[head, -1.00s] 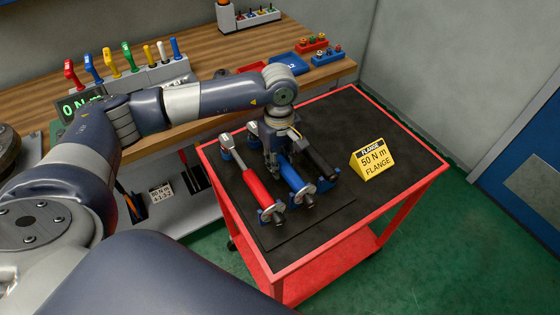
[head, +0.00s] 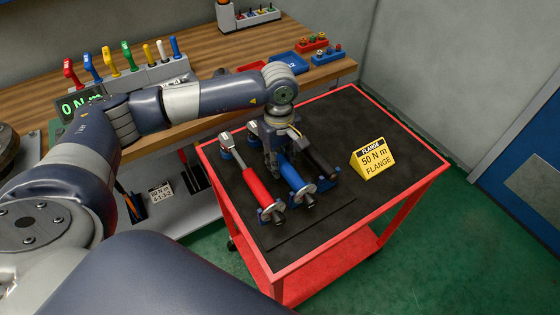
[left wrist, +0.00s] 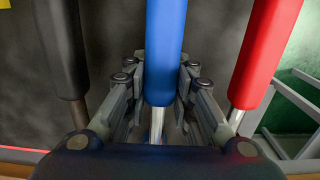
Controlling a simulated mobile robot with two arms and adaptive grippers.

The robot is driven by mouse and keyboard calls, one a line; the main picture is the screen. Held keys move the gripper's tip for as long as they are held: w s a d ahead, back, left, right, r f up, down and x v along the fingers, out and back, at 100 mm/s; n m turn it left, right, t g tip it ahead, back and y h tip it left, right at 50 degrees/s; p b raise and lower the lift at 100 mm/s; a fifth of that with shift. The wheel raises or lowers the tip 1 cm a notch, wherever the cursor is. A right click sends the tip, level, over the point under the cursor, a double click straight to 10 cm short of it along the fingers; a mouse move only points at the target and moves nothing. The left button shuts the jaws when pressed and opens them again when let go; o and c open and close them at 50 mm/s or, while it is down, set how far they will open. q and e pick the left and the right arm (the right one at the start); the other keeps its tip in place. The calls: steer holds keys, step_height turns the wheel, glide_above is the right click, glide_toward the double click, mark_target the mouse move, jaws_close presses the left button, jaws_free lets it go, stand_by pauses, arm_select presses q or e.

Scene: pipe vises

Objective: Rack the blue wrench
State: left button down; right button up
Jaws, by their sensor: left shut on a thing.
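The blue wrench (head: 293,172) lies on the cart between a red wrench (head: 257,180) and a black wrench (head: 319,160), its handle end at a blue holder. My left gripper (head: 273,168) reaches down over it from above and hides part of its upper half. In the left wrist view, the blue handle (left wrist: 164,50) runs between the two fingers of the left gripper (left wrist: 158,105), which are shut on the wrench near where the handle meets the metal shaft. The fingertips are partly hidden. My right gripper is in neither view.
The red and black wrenches lie close on either side. A yellow sign (head: 372,160) reading "FLANGE 50 N m" stands on the black cart top (head: 335,110). The wooden bench (head: 205,52) behind holds colored-handled tools and a blue tray (head: 287,65).

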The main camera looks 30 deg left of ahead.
arm_select(q)
steer(key=shift+s+f+b, duration=0.15)
steer(key=shift+b, duration=0.25)
stand_by(1.2)
steer(key=c, duration=1.3)
jaws_free()
steer(key=shift+r, duration=0.5)
steer(key=r, duration=1.1)
steer(key=shift+w, duration=0.2)
steer(key=shift+r, duration=0.15)
